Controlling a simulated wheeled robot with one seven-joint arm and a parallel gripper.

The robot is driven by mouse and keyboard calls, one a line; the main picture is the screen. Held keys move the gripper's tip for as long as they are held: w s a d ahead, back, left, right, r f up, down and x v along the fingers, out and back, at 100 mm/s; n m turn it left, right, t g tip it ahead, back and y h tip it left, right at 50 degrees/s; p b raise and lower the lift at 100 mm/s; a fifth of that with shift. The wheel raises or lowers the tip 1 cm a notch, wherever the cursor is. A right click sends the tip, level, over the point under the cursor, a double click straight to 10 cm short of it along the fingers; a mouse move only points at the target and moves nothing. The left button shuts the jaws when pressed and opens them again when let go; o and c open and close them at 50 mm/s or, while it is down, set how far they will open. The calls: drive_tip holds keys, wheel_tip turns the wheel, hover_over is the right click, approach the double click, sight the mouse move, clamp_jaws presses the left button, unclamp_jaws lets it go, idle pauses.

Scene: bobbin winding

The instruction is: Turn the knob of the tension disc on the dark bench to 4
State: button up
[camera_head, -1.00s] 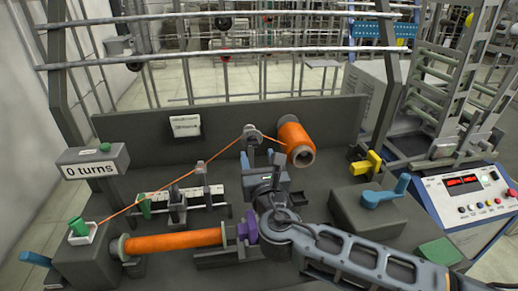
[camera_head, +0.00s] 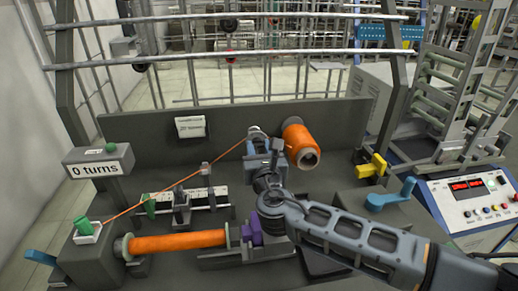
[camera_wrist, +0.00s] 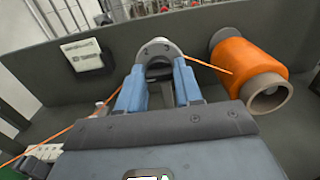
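The tension disc (camera_wrist: 161,47) stands at the back of the dark bench (camera_head: 330,270), a pale round dial with small marks; the orange thread runs by it. It also shows in the head view (camera_head: 257,133), partly hidden by my gripper. My gripper (camera_wrist: 160,72) points at the disc, its two blue fingers apart. In the wrist view the fingertips lie on either side of the lower dial, with the dark knob area between them. I cannot tell whether they touch the knob or which number it points to. In the head view, my gripper (camera_head: 262,150) is just in front of the disc.
An orange thread spool (camera_head: 300,143) stands close right of the disc. A white label card (camera_head: 190,127) is on the back panel. An orange bobbin (camera_head: 180,242), yellow handle (camera_head: 372,166), blue crank (camera_head: 391,197) and "0 turns" display (camera_head: 98,165) are around the bench.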

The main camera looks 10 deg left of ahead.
drive_tip(key=c, duration=0.6)
drive_tip(key=shift+m, duration=0.3)
drive_tip(key=shift+f+m+b, duration=0.15)
drive_tip(key=shift+m+b, duration=3.7)
drive_tip(key=shift+m, duration=5)
drive_tip(key=shift+f+m+b, duration=0.1)
drive_tip(key=shift+m+b, duration=3.75)
drive_tip(key=shift+m, duration=5)
